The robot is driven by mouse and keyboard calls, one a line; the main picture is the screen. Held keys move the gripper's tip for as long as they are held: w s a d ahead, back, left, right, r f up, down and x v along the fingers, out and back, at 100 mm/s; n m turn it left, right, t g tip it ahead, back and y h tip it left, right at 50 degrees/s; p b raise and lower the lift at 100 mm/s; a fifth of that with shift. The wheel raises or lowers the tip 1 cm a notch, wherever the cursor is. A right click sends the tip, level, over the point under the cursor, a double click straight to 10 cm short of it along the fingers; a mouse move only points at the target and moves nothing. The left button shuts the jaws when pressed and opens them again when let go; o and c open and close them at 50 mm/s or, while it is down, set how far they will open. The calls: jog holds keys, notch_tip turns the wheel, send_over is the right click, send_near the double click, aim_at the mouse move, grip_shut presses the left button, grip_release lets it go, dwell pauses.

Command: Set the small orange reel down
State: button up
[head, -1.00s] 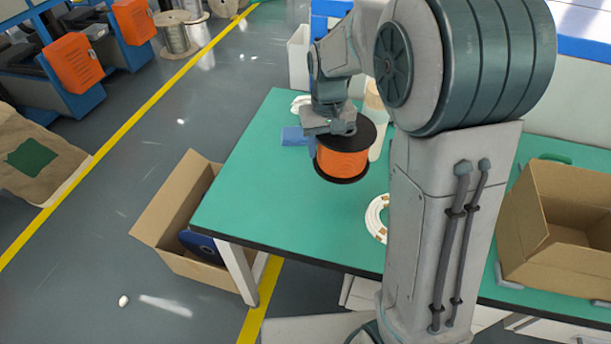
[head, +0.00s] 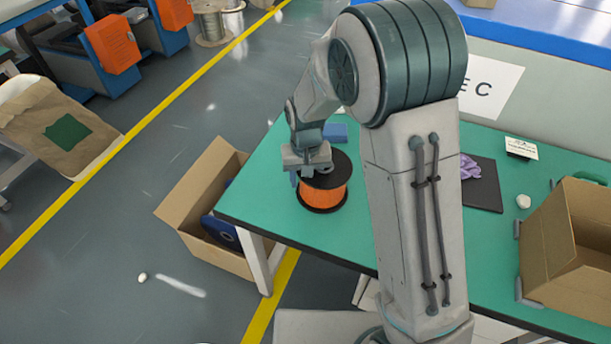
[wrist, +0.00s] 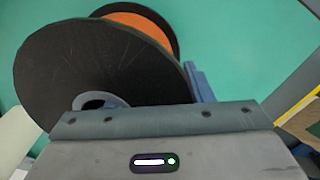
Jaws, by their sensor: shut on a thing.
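The small orange reel (head: 325,194), with black flanges, is upright over the left part of the green table (head: 285,225). I cannot tell whether its lower flange touches the tabletop. My gripper (head: 306,172) is shut on the reel at its upper left side. In the wrist view a black flange (wrist: 95,65) fills the upper left, with the orange winding (wrist: 148,28) behind it.
A blue item (head: 335,132) lies behind the reel. An open carton (head: 190,200) holding a blue reel stands on the floor left of the table. Another carton (head: 560,235) and a dark mat (head: 486,190) with purple gloves (head: 468,168) are on the right. Table left of the reel is clear.

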jog(key=o, duration=1.2)
jog(key=shift+f, duration=0.1)
notch_tip(320, 180, up, 12)
jog(key=shift+f, duration=0.15)
jog(key=shift+d+r, duration=0.1)
jog(key=shift+r, duration=0.25)
jog(key=s+d+r+m+t, duration=0.1)
jog(key=s+d+r, duration=0.1)
jog(key=s+d, duration=0.6)
jog(key=s+d+r+m+t, duration=0.1)
jog(key=s+d+r, duration=0.1)
jog(key=s+d, duration=0.6)
jog(key=shift+s+d+r+t, duration=0.25)
jog(key=shift+s+d+t, duration=0.15)
jog(key=shift+s, duration=0.65)
